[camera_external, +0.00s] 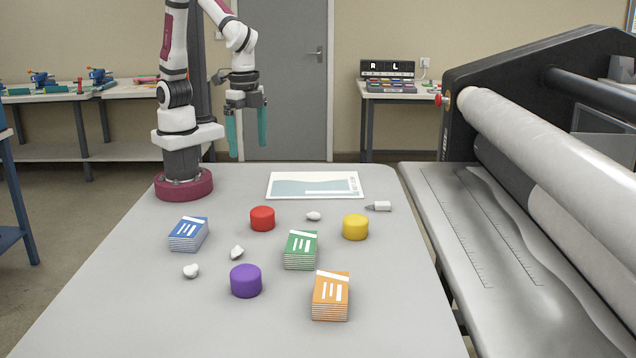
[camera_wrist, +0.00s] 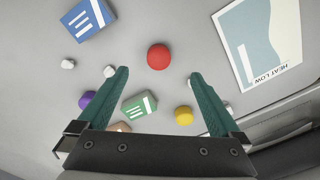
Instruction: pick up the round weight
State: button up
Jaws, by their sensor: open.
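Three round weights stand on the table: a red one (camera_external: 262,218), a yellow one (camera_external: 355,227) and a purple one (camera_external: 246,281). The wrist view also shows the red weight (camera_wrist: 158,57), the yellow weight (camera_wrist: 184,116) and the purple weight (camera_wrist: 87,100), the purple one partly hidden by a finger. My gripper (camera_external: 247,150) is open and empty, high above the table near its back edge. In the wrist view its green fingers (camera_wrist: 159,73) are spread, with the red weight just beyond the tips in the picture.
Blue (camera_external: 188,234), green (camera_external: 300,250) and orange (camera_external: 330,296) card stacks lie among the weights, with several small white lumps. A printed sheet (camera_external: 315,194) lies at the back beside a small white bottle-like item (camera_external: 379,206). A large roller machine (camera_external: 560,170) borders the right side.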

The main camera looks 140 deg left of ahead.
aim_at(262, 209)
jog(key=shift+n, duration=0.7)
jog(key=w+f, duration=0.1)
jog(key=f, duration=0.5)
jog(key=w+f, duration=0.1)
jog(key=f, duration=0.5)
jog(key=w+f, duration=0.1)
jog(key=f, duration=0.5)
jog(key=shift+a, duration=0.4)
grip_shut()
